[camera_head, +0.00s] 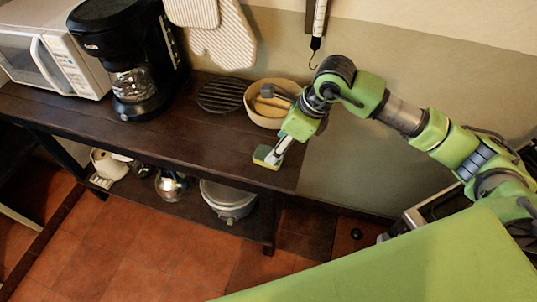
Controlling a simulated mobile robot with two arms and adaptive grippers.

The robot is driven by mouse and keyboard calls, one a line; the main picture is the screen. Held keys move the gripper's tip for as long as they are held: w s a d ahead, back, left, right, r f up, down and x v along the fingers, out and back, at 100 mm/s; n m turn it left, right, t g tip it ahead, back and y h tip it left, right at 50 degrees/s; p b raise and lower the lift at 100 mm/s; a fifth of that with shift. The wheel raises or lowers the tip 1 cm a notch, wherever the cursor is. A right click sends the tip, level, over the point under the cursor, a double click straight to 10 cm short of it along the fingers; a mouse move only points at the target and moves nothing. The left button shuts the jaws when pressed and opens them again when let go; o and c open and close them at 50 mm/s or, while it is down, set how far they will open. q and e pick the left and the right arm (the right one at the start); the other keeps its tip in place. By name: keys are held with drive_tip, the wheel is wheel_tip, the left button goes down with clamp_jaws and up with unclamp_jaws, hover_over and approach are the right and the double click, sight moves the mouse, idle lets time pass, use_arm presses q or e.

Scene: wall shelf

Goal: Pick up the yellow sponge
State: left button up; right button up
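The yellow sponge (267,157), with a green layer, is at the right front part of the dark wooden shelf top, near its right end. My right gripper (275,153) reaches down to it from the upper right. Its fingertips are at the sponge and appear to touch it. The gripper's fingers partly overlap each other in this view, so I cannot tell whether they are closed on the sponge. I also cannot tell whether the sponge rests on the wood or is slightly raised. My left gripper is out of view.
A tan bowl (262,121) with utensils stands behind the gripper. A round black trivet (222,94), a black coffee maker (126,45) and a white microwave (47,50) stand further left. The shelf top (190,132) left of the sponge is clear. A pot (229,203) sits below.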

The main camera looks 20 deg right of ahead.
drive_tip(key=p+x, duration=0.1)
drive_tip(key=x, duration=0.3)
drive_tip(key=shift+s+a+f+p, duration=0.1)
drive_tip(key=shift+a+f+p, duration=0.05)
drive_tip(key=shift+a+p, duration=0.25)
drive_tip(key=shift+f, duration=0.25)
drive_tip(key=c, duration=0.8)
drive_tip(key=shift+o, duration=0.2)
drive_tip(key=shift+r, duration=0.1)
drive_tip(key=shift+r+b, duration=0.5)
drive_tip(key=shift+r, duration=0.05)
drive_tip(key=s+a+r+b, duration=0.2)
drive_tip(key=s+r+b, duration=0.2)
drive_tip(key=s+r, duration=0.8)
drive_tip(key=shift+s, duration=0.9)
drive_tip(key=shift+o, duration=0.5)
